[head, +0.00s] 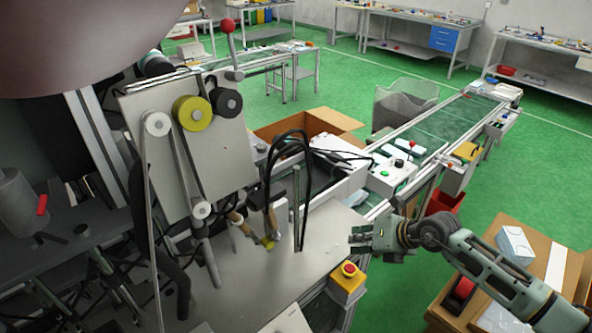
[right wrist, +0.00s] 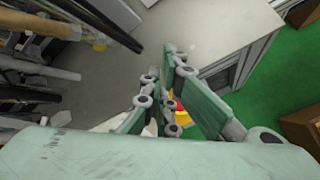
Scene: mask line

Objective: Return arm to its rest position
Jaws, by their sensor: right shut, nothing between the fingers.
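My right arm (head: 490,270) comes in from the lower right in the head view. Its gripper (head: 358,239) points left, above the right edge of the grey machine table (head: 300,275). The gripper is shut and empty. In the right wrist view the green-grey fingers of the right gripper (right wrist: 168,100) show over the table edge, with nothing held between them. My left gripper is not in view.
A yellow box with a red button (head: 347,277) sits just below the gripper at the table corner. The mask machine with its rollers (head: 192,113) stands left, with black cables (head: 285,150). A conveyor (head: 430,142) runs behind. Cardboard boxes (head: 560,240) stand near my right arm.

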